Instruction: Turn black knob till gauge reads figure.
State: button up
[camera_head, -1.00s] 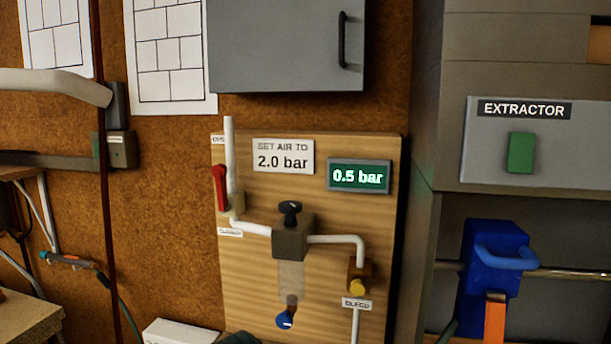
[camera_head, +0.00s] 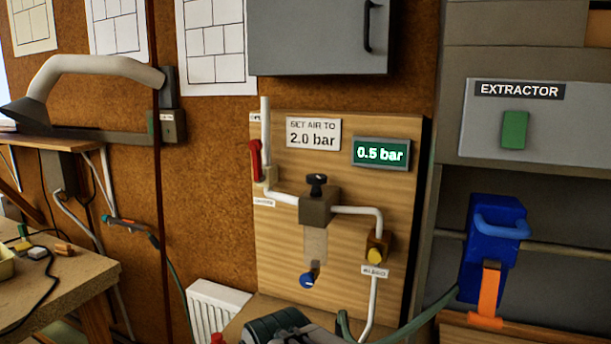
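The black knob (camera_head: 317,180) sits on top of a dark regulator block (camera_head: 318,206) on a wooden panel (camera_head: 275,240). The green gauge display (camera_head: 381,153) at the panel's upper right reads 0.5 bar. A white sign (camera_head: 313,133) beside it reads "SET AIR TO 2.0 bar". A red lever (camera_head: 255,160) stands upright at the panel's left edge. A blue knob (camera_head: 307,280) is below the regulator, and a yellow bleed knob (camera_head: 375,255) is at its right. My gripper is not in view.
A workbench (camera_head: 60,290) with small items stands at the left. A white radiator (camera_head: 214,307) is low beside the panel. A grey cabinet (camera_head: 318,35) hangs above. A blue clamp (camera_head: 493,250) and an extractor box (camera_head: 560,125) are at the right. A grey-green machine (camera_head: 280,328) is in front below.

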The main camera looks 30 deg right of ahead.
aim_at(316, 179)
jog(key=u, duration=0.6)
jog(key=i, duration=0.45)
jog(key=z, duration=2.25)
